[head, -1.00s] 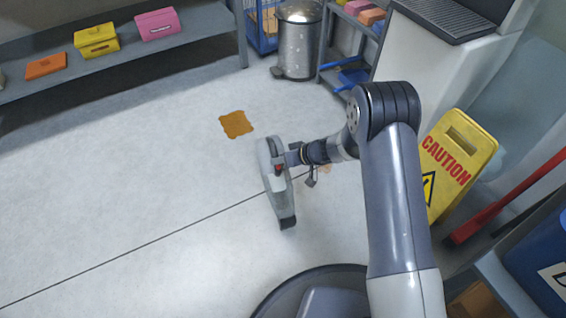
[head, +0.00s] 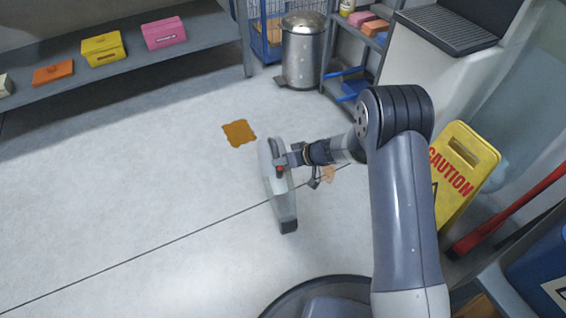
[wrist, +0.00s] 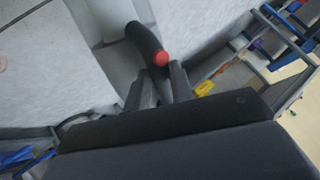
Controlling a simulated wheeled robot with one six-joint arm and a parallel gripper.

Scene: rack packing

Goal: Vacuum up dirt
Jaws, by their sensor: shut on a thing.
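A brown, wavy-edged patch of dirt (head: 239,133) lies flat on the grey floor in the head view. A smaller, paler orange-brown patch (head: 329,174) shows just right of and below my gripper, partly hidden by it. My gripper (head: 288,160) is shut on the handle of a grey hand-held vacuum (head: 281,195), which has a red button and a dark lower end. The vacuum is upright, right of and below the brown patch. In the wrist view, the fingers (wrist: 158,85) close on the black handle with the red button (wrist: 161,58).
A yellow caution sign (head: 462,170) leans at the right, near a red-handled tool (head: 510,208). A metal bin (head: 303,52) stands at the back. A low shelf (head: 185,50) with colored boxes runs along the back left. The left floor is clear.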

